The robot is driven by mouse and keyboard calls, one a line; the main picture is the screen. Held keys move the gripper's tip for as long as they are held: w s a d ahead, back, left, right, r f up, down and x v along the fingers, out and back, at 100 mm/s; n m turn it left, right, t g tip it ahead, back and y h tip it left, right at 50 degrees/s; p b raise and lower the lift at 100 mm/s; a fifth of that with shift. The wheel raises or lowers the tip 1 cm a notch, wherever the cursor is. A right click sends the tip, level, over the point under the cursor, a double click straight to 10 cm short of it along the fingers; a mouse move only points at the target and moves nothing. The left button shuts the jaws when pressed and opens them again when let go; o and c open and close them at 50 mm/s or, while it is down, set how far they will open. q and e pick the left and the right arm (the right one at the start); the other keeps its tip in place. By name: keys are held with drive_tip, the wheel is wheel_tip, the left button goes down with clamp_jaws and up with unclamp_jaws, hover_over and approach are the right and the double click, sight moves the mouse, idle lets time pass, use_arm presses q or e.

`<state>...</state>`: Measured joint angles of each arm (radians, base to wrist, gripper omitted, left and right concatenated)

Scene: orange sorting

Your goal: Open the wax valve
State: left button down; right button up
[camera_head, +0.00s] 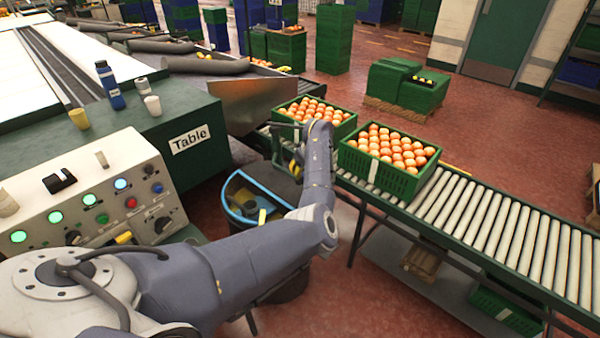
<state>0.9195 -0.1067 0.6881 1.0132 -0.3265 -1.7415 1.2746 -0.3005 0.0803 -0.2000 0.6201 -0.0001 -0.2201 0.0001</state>
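No part in the camera_head view is clearly labelled as the wax valve. My arm from the left reaches across the middle. Its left gripper (287,143) is a small dark shape at the arm's far end, beside the near crate corner and conveyor edge. A small yellow part (294,168) shows right beside it; I cannot tell whether this is the valve or whether they touch. The fingers are too small and dark to tell open from shut. My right gripper is not in view.
A control panel (75,203) with lit buttons and knobs stands at the left. The table (196,165) holds cups and a blue bottle (109,85). Two green crates of oranges (386,178) sit on the roller conveyor (490,218). A blue-rimmed bin (230,189) stands below.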

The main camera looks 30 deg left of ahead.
use_arm(q)
drive_tip(key=shift+f, duration=0.1)
idle(0.4)
drive_tip(key=c, duration=1.4)
unclamp_jaws()
drive_tip(key=shift+o, duration=0.2)
drive_tip(key=shift+a, duration=0.1)
